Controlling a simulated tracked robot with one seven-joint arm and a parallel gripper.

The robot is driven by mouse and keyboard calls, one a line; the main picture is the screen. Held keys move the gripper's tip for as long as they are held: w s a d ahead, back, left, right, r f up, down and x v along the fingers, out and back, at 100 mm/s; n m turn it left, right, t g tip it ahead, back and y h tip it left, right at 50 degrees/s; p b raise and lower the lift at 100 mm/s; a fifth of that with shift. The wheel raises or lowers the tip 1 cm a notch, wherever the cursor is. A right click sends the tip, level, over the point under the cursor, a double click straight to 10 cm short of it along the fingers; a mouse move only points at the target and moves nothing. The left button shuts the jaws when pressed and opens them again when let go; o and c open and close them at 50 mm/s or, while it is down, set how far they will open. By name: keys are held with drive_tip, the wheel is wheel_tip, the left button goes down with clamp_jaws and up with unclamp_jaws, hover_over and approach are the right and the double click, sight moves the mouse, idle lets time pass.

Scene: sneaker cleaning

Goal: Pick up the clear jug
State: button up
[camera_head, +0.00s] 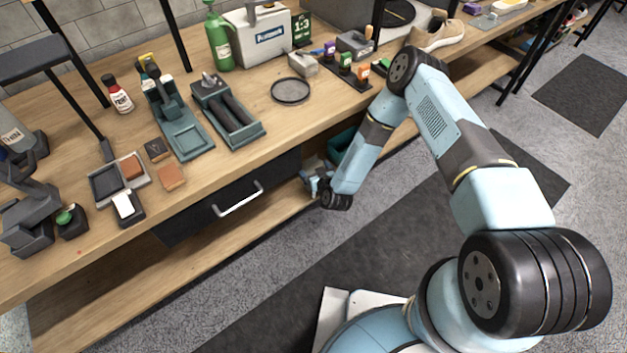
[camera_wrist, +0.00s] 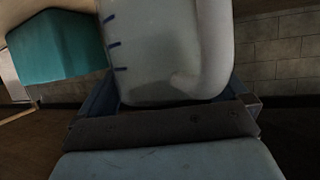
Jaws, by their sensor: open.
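The clear jug (camera_wrist: 165,45) shows in the wrist view as a pale translucent body with short dark blue marks on its left side. It fills the upper middle of that view, close in front of my gripper (camera_wrist: 165,98). My gripper is open, with its blue fingers on either side of the jug's near end. I cannot tell whether either finger touches it. In the head view my gripper (camera_head: 314,178) is low, at the lower shelf under the bench top. The jug cannot be made out clearly there.
A teal box (camera_wrist: 58,45) stands just left of the jug in the wrist view. The lower shelf (camera_head: 215,240) runs below the wooden bench top (camera_head: 235,160). A drawer (camera_head: 235,200) with a white handle is left of my gripper. The bench top holds bottles, trays and shoes.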

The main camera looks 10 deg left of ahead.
drive_tip(key=shift+w+a+f, duration=0.1)
drive_tip(key=shift+w, duration=0.05)
drive_tip(key=shift+c, duration=0.5)
drive_tip(key=c, duration=0.9)
drive_tip(key=shift+o, duration=0.2)
